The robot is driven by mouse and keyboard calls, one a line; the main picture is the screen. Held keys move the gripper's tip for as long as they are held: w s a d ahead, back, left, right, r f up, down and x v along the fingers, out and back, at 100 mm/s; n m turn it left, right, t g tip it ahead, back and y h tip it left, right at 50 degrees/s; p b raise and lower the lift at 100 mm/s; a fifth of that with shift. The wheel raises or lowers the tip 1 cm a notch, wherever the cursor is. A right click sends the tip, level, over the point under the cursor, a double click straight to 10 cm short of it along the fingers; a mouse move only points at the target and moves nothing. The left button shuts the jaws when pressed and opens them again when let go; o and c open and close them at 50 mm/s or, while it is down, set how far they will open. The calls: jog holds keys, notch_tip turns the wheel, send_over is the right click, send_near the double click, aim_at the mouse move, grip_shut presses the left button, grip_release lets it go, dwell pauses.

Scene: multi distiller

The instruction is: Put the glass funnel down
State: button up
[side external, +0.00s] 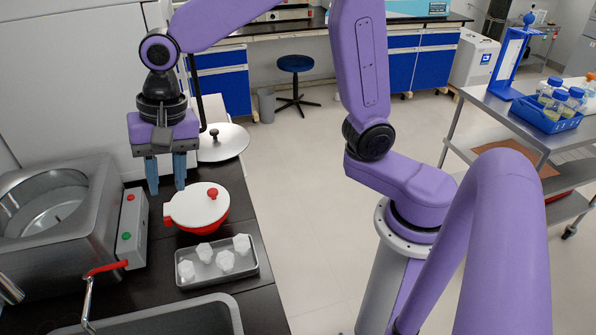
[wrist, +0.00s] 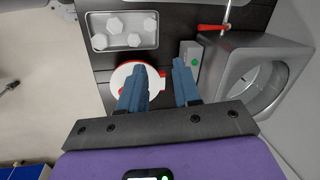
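I cannot make out a glass funnel in either view. My gripper (side external: 166,188) hangs fingers down above the dark counter, between the steel bath unit and the white-lidded red pot. Its two blue fingers are apart, with nothing visible between them. The left finger there overlaps the pot.
The red pot with white lid (side external: 195,207) stands near my gripper. A metal tray (side external: 246,266) holds several white pieces. The steel bath unit (side external: 100,190) is at left, with a red-handled tap (side external: 104,268) in front. A metal lid (side external: 228,143) lies behind.

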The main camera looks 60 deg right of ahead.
jog(key=s+d+f+n+h, duration=0.1)
jog(key=s+d+f+n, duration=0.1)
jog(key=s+d+n, duration=0.6)
jog(key=s+d+f+n, duration=0.2)
jog(key=s+d+n, duration=0.7)
jog(key=s+n, duration=0.2)
jog(key=shift+s+d+f+g+h, duration=0.25)
jog(key=shift+s+g+h, duration=0.15)
jog(key=shift+s, duration=0.85)
